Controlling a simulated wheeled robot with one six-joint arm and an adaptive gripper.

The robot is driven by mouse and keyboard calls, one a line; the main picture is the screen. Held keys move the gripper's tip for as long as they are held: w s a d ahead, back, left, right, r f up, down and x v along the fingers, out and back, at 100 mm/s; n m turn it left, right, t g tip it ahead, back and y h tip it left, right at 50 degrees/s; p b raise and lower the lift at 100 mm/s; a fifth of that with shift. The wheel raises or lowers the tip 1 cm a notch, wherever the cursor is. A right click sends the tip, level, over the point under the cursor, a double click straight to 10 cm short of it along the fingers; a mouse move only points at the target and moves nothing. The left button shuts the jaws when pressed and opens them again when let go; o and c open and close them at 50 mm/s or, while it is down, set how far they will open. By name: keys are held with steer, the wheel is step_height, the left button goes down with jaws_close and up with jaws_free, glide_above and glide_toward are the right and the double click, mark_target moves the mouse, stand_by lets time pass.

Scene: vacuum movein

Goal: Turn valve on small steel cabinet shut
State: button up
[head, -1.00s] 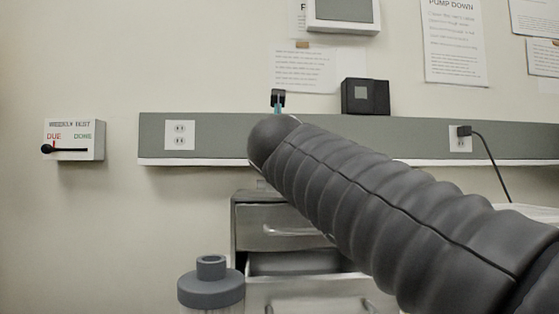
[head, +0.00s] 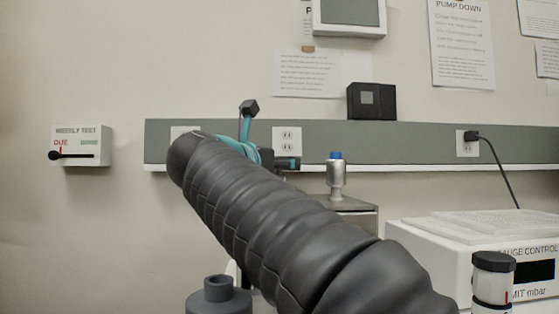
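A small steel cabinet (head: 352,205) stands against the wall behind my arm. Only its top right part shows. A silver fitting with a blue cap (head: 336,156) stands upright on or just behind its top; I take it as the valve, but cannot read its setting. My gripper (head: 268,136) has teal links and dark fingertips. It is left of the fitting and apart from it in the picture, one fingertip up and one to the right. The fingers are spread, with nothing seen between them. My arm hides the gripper's base and the cabinet's drawers.
A white gauge controller (head: 450,245) stands at right, with a dark-capped cylinder (head: 493,275) before it. A grey-capped container (head: 218,298) is at bottom centre-left. A grey outlet rail (head: 420,140) crosses the wall. A weekly test box (head: 82,146) hangs at left, its pointer by DUE.

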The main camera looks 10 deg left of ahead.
stand_by(0.4)
steer(key=o, duration=1.2)
steer(key=shift+c, duration=0.2)
steer(key=v, duration=1.2)
steer(key=shift+a, duration=0.1)
